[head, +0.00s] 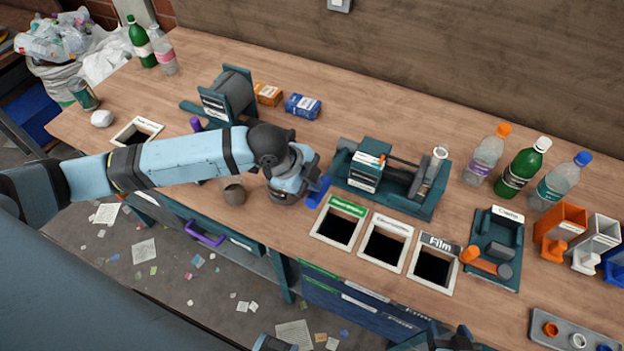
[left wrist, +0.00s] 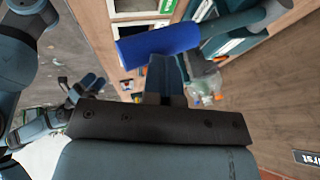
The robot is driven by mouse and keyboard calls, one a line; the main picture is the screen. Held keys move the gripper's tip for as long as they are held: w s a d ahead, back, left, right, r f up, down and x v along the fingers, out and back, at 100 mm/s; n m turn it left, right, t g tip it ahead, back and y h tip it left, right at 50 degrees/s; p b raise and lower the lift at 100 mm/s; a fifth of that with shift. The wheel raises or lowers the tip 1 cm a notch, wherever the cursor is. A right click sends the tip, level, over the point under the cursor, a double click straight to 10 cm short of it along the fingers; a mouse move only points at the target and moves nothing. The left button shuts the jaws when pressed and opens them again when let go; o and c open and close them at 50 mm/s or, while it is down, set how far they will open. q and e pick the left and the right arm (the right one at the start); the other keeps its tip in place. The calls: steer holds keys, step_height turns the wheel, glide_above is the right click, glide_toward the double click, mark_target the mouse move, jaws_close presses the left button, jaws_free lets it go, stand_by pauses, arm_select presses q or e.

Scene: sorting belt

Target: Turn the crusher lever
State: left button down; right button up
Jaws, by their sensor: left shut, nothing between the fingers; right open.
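The crusher (head: 390,180) is a teal bench machine with a white-labelled block and rails, right of the middle in the head view. A blue lever handle (head: 318,192) shows at its left front end. In the left wrist view the blue handle (left wrist: 160,43) is a cylinder on a grey-teal lever arm (left wrist: 240,22). My left gripper (head: 305,178) is right beside the handle, shut with nothing in it. Its fingertips (left wrist: 165,66) reach the handle's lower edge in the wrist view; contact cannot be told. My right gripper (left wrist: 86,87) shows small and open in the left wrist view.
Labelled bin openings (head: 338,228) line the front edge below the crusher. A caps station (head: 496,248) stands to the right, with several bottles (head: 523,168) behind it. Blue (head: 302,106) and orange (head: 267,94) boxes lie behind my left arm. The table between boxes and crusher is clear.

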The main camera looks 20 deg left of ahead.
arm_select(q)
steer(key=p+v, duration=0.3)
steer(key=v, duration=1)
steer(key=shift+w+d+r, duration=0.25)
steer(key=shift+w+r, duration=0.1)
steer(key=shift+r, duration=0.15)
steer(key=shift+d, duration=0.1)
